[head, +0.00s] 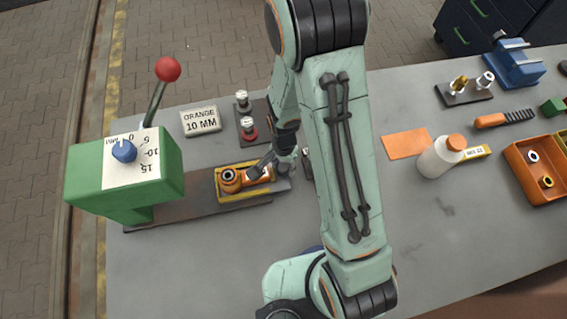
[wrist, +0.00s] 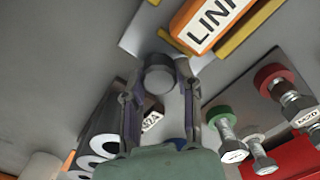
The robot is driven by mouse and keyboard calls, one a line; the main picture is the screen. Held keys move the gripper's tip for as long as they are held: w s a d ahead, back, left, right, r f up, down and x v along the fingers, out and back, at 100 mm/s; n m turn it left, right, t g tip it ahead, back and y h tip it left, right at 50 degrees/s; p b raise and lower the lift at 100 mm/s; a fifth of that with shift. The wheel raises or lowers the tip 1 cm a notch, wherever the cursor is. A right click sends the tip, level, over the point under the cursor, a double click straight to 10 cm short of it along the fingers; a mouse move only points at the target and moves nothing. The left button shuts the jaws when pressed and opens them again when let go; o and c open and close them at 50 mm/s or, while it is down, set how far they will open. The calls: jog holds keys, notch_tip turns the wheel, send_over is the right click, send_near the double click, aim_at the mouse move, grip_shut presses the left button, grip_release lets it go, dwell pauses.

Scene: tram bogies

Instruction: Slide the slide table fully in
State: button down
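The yellow slide table (head: 245,199) sits on a grey rail (head: 185,208), out to the right of the green press (head: 125,185). It carries an orange link part (head: 262,172) with a dark ring at its left end. In the wrist view the orange block marked LINK (wrist: 200,22) lies beyond the fingers. My gripper (head: 284,165) is low at the right end of the slide table. In the wrist view my fingers (wrist: 160,82) stand either side of a round grey knob (wrist: 158,75). I cannot tell whether they touch it. The arm hides part of the bench.
The press has a blue dial (head: 124,151) and a red-knobbed lever (head: 168,69). A white bottle (head: 440,158) and an orange tray (head: 522,172) are right. The front bench is clear.

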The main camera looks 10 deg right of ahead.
aim_at(244, 175)
jog(key=a, duration=0.9)
jog(key=shift+a, duration=0.2)
jog(key=c, duration=0.8)
grip_release()
notch_tip(244, 175, up, 12)
